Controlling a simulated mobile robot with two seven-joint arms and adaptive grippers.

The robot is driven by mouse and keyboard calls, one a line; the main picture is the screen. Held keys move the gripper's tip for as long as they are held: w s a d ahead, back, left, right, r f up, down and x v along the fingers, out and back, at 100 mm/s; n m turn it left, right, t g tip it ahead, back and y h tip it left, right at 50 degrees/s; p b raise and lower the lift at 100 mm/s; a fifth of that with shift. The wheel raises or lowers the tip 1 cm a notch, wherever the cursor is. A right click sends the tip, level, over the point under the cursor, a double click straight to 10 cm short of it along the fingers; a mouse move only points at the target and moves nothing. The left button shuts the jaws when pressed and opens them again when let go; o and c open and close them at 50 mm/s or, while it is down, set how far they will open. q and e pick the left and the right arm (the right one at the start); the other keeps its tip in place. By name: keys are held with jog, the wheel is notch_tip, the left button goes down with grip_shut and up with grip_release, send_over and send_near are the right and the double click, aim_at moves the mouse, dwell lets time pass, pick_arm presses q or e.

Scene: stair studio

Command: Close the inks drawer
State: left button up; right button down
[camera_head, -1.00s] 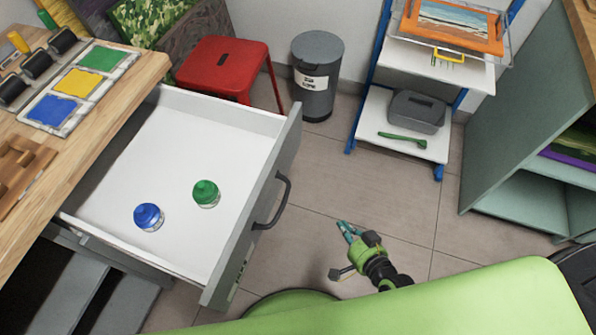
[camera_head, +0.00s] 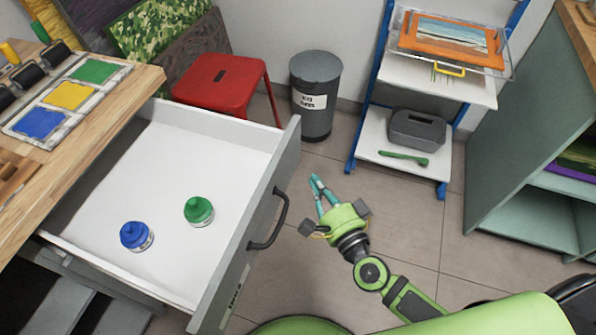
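The inks drawer (camera_head: 262,215) is pulled far out of the wooden-topped bench, its grey front facing right with a dark handle (camera_head: 270,222). Inside on its white floor stand a blue-capped bottle (camera_head: 136,236) and a green-capped bottle (camera_head: 198,211). My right gripper (camera_head: 317,188) is to the right of the drawer front, apart from the handle. Its two teal fingers look slightly parted, with nothing between them. My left gripper is not in view.
The bench top (camera_head: 120,100) holds blue, yellow and green ink slabs and rollers. A red stool (camera_head: 215,80) and a grey bin (camera_head: 316,95) stand behind the drawer. A blue-framed rack (camera_head: 400,165) and a green shelf unit (camera_head: 500,130) are at right. Floor is clear between.

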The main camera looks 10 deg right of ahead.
jog(key=w+a, duration=0.1)
jog(key=a, duration=0.1)
jog(key=w+a, duration=0.1)
jog(key=w, duration=0.1)
jog(key=shift+w+a, duration=0.15)
jog(key=shift+a, duration=0.2)
pick_arm(q)
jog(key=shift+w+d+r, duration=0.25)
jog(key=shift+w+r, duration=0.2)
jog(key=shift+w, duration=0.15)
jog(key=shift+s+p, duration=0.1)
jog(key=shift+p, duration=0.2)
pick_arm(e)
jog(key=shift+w+a, duration=0.1)
jog(key=shift+a, duration=0.05)
